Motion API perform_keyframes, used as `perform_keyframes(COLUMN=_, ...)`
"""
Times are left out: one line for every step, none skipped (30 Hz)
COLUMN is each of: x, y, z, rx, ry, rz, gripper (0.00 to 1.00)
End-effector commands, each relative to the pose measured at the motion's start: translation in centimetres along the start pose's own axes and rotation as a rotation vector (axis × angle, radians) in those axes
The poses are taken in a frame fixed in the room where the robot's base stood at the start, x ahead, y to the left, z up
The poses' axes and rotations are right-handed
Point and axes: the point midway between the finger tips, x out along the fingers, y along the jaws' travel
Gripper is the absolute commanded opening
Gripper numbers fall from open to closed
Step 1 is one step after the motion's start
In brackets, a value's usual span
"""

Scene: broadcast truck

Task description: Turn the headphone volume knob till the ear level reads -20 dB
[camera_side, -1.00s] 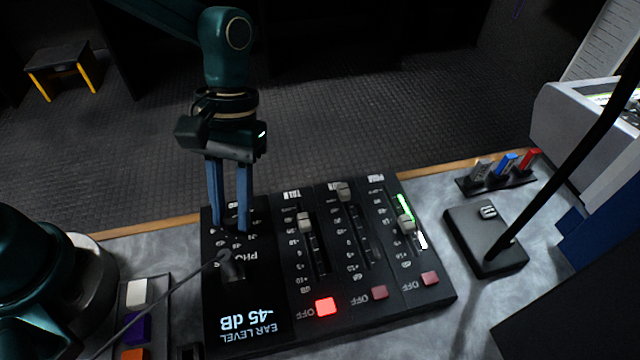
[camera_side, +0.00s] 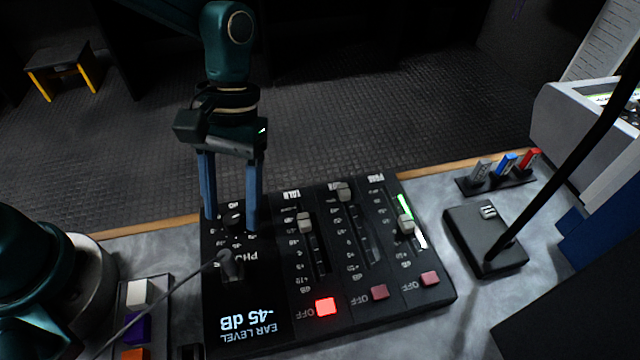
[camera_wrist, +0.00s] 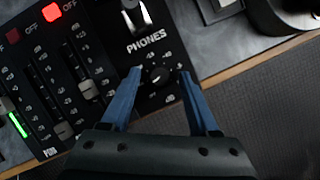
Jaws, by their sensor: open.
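The headphone volume knob (camera_wrist: 158,75) is a small black dial under the PHONES label in the wrist view. In the side view the knob (camera_side: 232,219) shows dark between my fingers. My gripper (camera_side: 231,224) is open, its two blue fingers pointing down on either side of the knob, apart from it. In the wrist view my gripper (camera_wrist: 159,70) has a fingertip to the left and right of the knob, with gaps. The ear level display (camera_side: 245,322) reads -45 dB, upside down in the side view.
The mixer panel (camera_side: 282,268) has several faders and a lit red button (camera_side: 326,307). A plug with a cable (camera_side: 229,262) sits in front of the knob. A microphone base (camera_side: 485,240) stands to the right, and coloured buttons (camera_side: 137,327) lie to the left.

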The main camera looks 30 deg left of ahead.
Motion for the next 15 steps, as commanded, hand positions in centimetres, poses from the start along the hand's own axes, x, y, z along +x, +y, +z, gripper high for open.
perform_keyframes(x=-0.6, y=0.1, z=-0.1, rx=0.0, ry=0.005, rz=0.003, gripper=0.61)
perform_keyframes(x=-1.0, y=0.1, z=-0.1, rx=0.0, ry=0.006, rz=0.003, gripper=0.61)
perform_keyframes(x=-1.6, y=0.1, z=-0.1, rx=0.0, ry=0.007, rz=0.003, gripper=0.61)
perform_keyframes(x=-2.1, y=0.0, z=-0.1, rx=0.0, ry=0.008, rz=0.003, gripper=0.61)
perform_keyframes(x=-2.5, y=0.0, z=-0.1, rx=0.0, ry=0.008, rz=0.003, gripper=0.61)
perform_keyframes(x=-2.9, y=0.1, z=-0.1, rx=0.0, ry=0.007, rz=0.003, gripper=0.61)
perform_keyframes(x=-3.3, y=0.1, z=-0.1, rx=0.0, ry=0.006, rz=0.003, gripper=0.61)
perform_keyframes(x=-3.6, y=0.1, z=-0.1, rx=0.0, ry=0.006, rz=0.003, gripper=0.61)
perform_keyframes(x=-3.9, y=0.0, z=-0.1, rx=0.0, ry=0.005, rz=0.003, gripper=0.61)
perform_keyframes(x=-4.1, y=0.0, z=-0.1, rx=0.0, ry=0.005, rz=0.003, gripper=0.61)
perform_keyframes(x=-4.3, y=0.0, z=-0.1, rx=0.0, ry=0.006, rz=0.003, gripper=0.61)
perform_keyframes(x=-4.5, y=0.0, z=-0.1, rx=-0.001, ry=0.004, rz=0.002, gripper=0.61)
perform_keyframes(x=-4.6, y=0.0, z=-0.1, rx=-0.001, ry=0.003, rz=0.002, gripper=0.61)
perform_keyframes(x=-4.6, y=0.0, z=-0.1, rx=-0.001, ry=0.003, rz=0.002, gripper=0.61)
perform_keyframes(x=-4.7, y=0.0, z=0.0, rx=-0.001, ry=0.003, rz=0.001, gripper=0.61)
